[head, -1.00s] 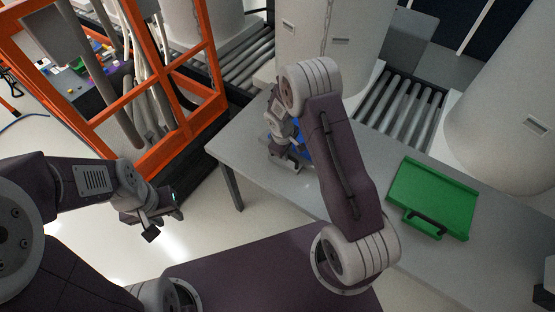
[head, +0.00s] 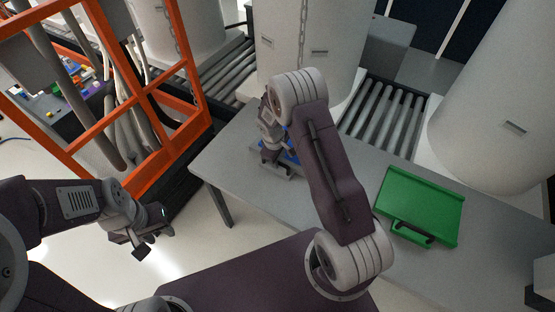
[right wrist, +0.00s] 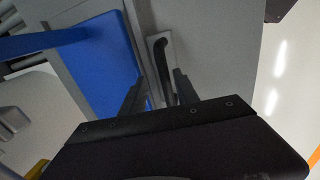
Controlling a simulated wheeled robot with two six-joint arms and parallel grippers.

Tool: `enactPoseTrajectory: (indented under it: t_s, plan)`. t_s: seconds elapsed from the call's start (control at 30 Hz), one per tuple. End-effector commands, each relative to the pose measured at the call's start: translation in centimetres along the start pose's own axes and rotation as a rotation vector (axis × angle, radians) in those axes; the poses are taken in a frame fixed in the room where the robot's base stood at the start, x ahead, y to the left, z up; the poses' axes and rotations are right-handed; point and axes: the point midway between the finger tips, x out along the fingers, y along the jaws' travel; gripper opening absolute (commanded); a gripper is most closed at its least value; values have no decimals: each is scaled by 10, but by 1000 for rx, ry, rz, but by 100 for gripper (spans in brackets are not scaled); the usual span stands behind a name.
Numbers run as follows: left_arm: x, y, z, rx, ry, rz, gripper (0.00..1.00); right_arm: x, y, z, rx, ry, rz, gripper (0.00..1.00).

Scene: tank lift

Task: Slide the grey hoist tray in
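A grey tray edge (head: 284,174) with blue beside it shows at the table's left part in the head view, largely hidden by my right arm. In the right wrist view a dark handle (right wrist: 161,68) stands on a pale plate, next to a blue panel (right wrist: 100,58). My right gripper (right wrist: 162,88) has its two fingers apart, one on each side of the handle, with gaps visible. In the head view my right gripper (head: 271,155) is at the tray's near side. My left gripper (head: 152,243) hangs over the floor left of the table, empty; its finger opening is unclear.
A green tray (head: 420,205) with a dark handle lies on the grey table (head: 235,165), to the right. Roller conveyors (head: 383,115) and large white tanks (head: 310,45) stand behind. An orange frame (head: 150,105) stands left. Floor between my left arm and the table is clear.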

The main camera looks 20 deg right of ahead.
Motion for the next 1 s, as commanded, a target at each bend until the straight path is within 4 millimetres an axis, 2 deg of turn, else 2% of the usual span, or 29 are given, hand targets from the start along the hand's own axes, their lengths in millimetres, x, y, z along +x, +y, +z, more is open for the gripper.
enactPoseTrajectory:
  t_s: [0.27,0.37,0.6,0.7,0.8,1.0]
  plan:
    - [0,0,0,0,0,0,36,-1,-2,1,0,-3,-3,36]
    - [1,0,0,0,0,0,36,-16,-1,0,0,0,-1,36]
    - [2,0,0,0,0,0,36,-68,1,1,2,2,-2,36]
    - [3,0,0,0,0,0,36,-81,1,1,0,-1,-3,36]
    - [3,0,0,0,0,0,36,-88,1,2,2,-1,-4,36]
    - [3,0,0,0,0,0,36,-89,0,2,1,-2,-5,36]
